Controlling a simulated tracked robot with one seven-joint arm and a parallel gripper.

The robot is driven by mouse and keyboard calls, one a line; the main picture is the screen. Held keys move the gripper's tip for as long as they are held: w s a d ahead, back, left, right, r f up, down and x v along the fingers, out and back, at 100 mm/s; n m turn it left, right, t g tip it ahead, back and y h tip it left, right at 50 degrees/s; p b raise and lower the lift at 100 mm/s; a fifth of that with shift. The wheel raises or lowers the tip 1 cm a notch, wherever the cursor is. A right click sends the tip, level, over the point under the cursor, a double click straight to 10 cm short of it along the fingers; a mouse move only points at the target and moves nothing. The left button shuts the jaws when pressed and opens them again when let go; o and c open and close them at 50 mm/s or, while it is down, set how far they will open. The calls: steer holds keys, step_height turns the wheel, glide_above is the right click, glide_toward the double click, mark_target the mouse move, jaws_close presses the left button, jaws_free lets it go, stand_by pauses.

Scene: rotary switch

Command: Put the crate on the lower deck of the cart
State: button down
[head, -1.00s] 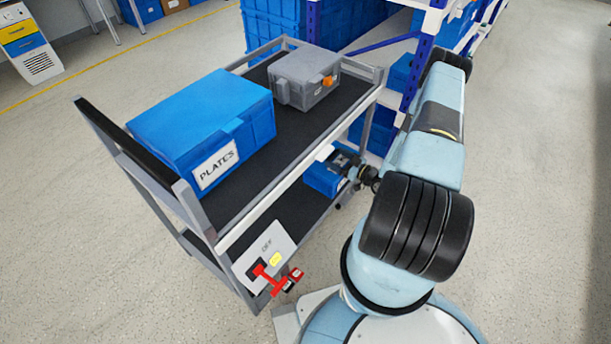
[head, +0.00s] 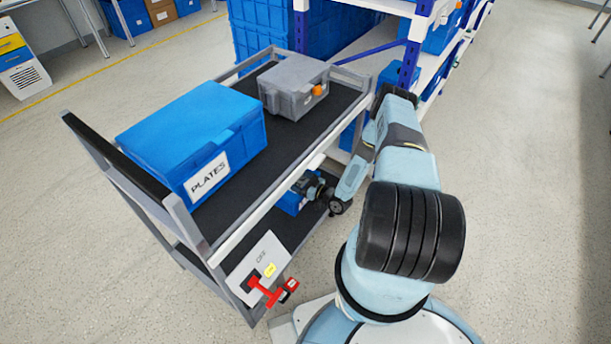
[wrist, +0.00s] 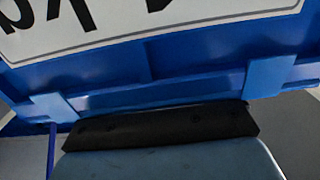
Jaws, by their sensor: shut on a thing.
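A cart (head: 271,185) with an upper and a lower deck stands in front of me. The small blue crate (head: 291,203) is at the lower level, under the upper deck's edge and over the lower deck (head: 302,222). My gripper (head: 306,187) is shut on the crate from its right side and is partly hidden by the cart. In the wrist view the crate's blue wall (wrist: 200,75) fills the upper part, with a white label with black letters, upside down. A dark gripper part (wrist: 155,128) is against its rim. I cannot tell whether the crate touches the deck.
A large blue box marked PLATES (head: 190,140) and a grey case (head: 292,86) stand on the upper deck. A panel with a red handle (head: 265,290) is on the cart's near corner. A shelf rack (head: 410,60) with blue bins stands behind. The floor at right is clear.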

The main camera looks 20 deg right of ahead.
steer(key=shift+w+a+f, duration=0.15)
steer(key=shift+a+f, duration=0.1)
steer(key=shift+w+a+f, duration=0.1)
steer(key=shift+a+f, duration=0.05)
steer(key=shift+f, duration=0.8)
steer(key=shift+w+a+f, duration=0.1)
steer(key=shift+a+f, duration=0.05)
steer(key=shift+f, duration=0.75)
jaws_free()
steer(key=shift+s+f, duration=0.1)
steer(key=shift+f, duration=0.05)
steer(key=v, duration=1.2)
